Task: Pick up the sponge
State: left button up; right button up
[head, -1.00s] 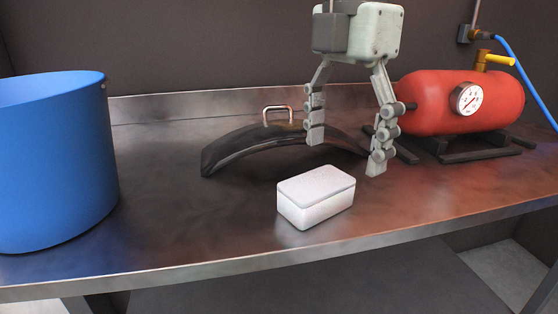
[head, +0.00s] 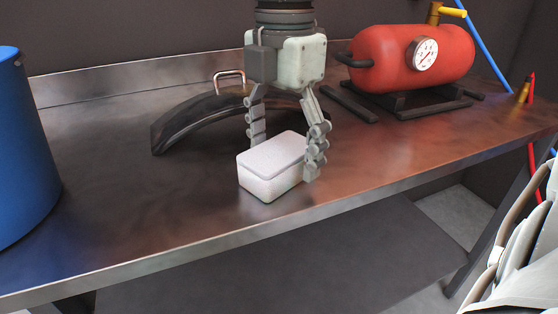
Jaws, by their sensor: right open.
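The white block-shaped sponge (head: 270,170) lies on the metal bench (head: 130,225), near its front edge. My right gripper (head: 283,158) points down at the sponge and is open. One finger is behind the sponge's far left side and partly hidden by it. The other finger is beside its right end, with its tip low near the bench. I cannot tell whether either finger touches the sponge. My left gripper is not in view.
A black curved fender (head: 190,124) with a metal handle (head: 229,77) lies behind the gripper. A red tank (head: 400,58) with a gauge stands at the back right. A blue bucket (head: 22,150) stands at the left. The bench front is clear.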

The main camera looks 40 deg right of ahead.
aim_at(283, 147)
jog(key=c, duration=0.9)
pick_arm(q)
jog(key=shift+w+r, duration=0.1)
pick_arm(e)
jog(key=shift+r, duration=0.1)
jog(key=shift+r, duration=0.6)
notch_tip(283, 147, up, 3)
jog(key=shift+f, duration=0.1)
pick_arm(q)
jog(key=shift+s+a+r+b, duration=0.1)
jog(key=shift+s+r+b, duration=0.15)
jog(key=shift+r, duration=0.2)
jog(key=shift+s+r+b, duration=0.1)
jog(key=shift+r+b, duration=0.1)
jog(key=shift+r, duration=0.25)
pick_arm(e)
jog(key=s+a+r, duration=0.1)
jog(key=a+r, duration=0.1)
jog(key=a, duration=0.1)
jog(key=s+a+r, duration=0.1)
jog(key=a+r, duration=0.1)
jog(key=a, duration=0.2)
jog(key=s+a+r, duration=0.1)
jog(key=a+r, duration=0.2)
jog(key=a, duration=0.1)
jog(key=shift+a, duration=0.15)
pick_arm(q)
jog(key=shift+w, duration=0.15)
pick_arm(e)
jog(key=shift+o, duration=0.4)
